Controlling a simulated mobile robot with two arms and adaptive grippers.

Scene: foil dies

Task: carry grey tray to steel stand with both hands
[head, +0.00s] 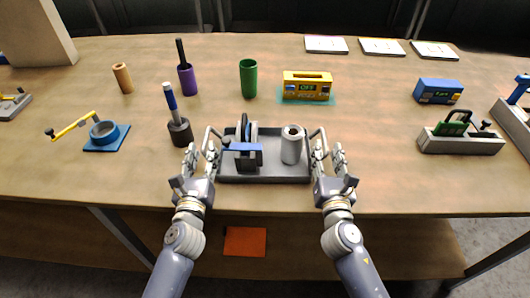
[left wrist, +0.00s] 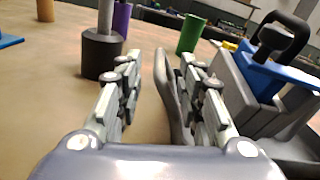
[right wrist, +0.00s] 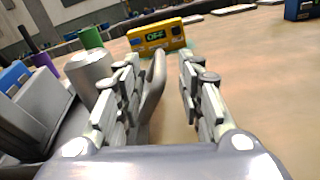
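The grey tray (head: 265,180) lies on the wooden table near its front edge. It holds a grey block device with a blue bar (head: 243,148) and a silver hollow cylinder (head: 292,146). A handle loop rises at each end of the tray. My left gripper (head: 198,155) is at the left handle (left wrist: 175,95); its fingers are apart with the handle between them, closer to the right finger. My right gripper (head: 330,158) is at the right handle (right wrist: 152,98); its fingers are apart with the handle between them, closer to the left finger. I cannot identify a steel stand.
A dark holder with a blue-tipped tool (head: 179,131) stands just beyond my left gripper. A green cup (head: 248,78) and yellow display box (head: 307,86) stand behind the tray. A grey clamp fixture (head: 460,142) is at right.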

